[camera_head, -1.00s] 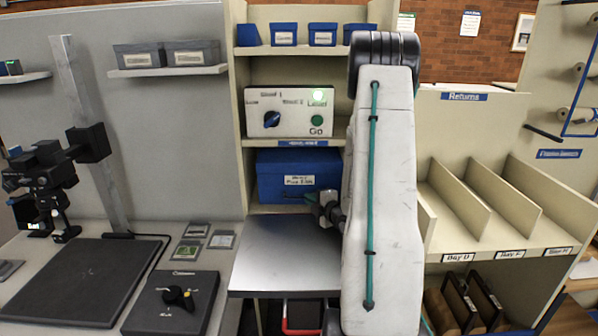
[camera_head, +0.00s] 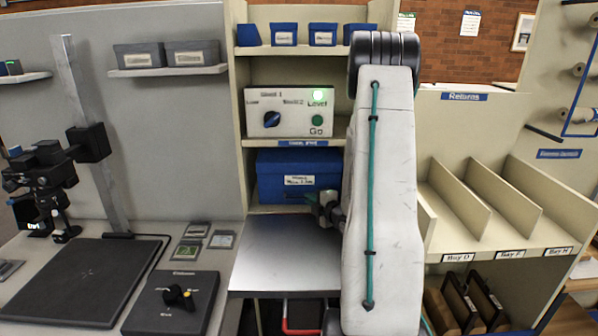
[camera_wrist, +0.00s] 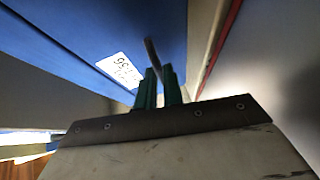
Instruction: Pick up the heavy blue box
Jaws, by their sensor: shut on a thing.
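The large blue box (camera_head: 276,168) sits in the lower shelf bay, with a white label on its front. My gripper (camera_head: 317,204) is at the lower right of its front, partly hidden by my arm. In the wrist view, the box (camera_wrist: 150,30) fills the upper part, its label left of the fingers. My gripper's green fingers (camera_wrist: 159,76) are shut on a thin dark handle at the box's front. The right side of the box is hidden behind my arm in the head view.
A bare metal platform (camera_head: 284,252) lies in front of the bay. A control panel (camera_head: 290,111) with a blue dial and green light stands on the shelf above. Small blue boxes (camera_head: 284,34) line the top shelf. Sloped dividers (camera_head: 462,190) stand at right.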

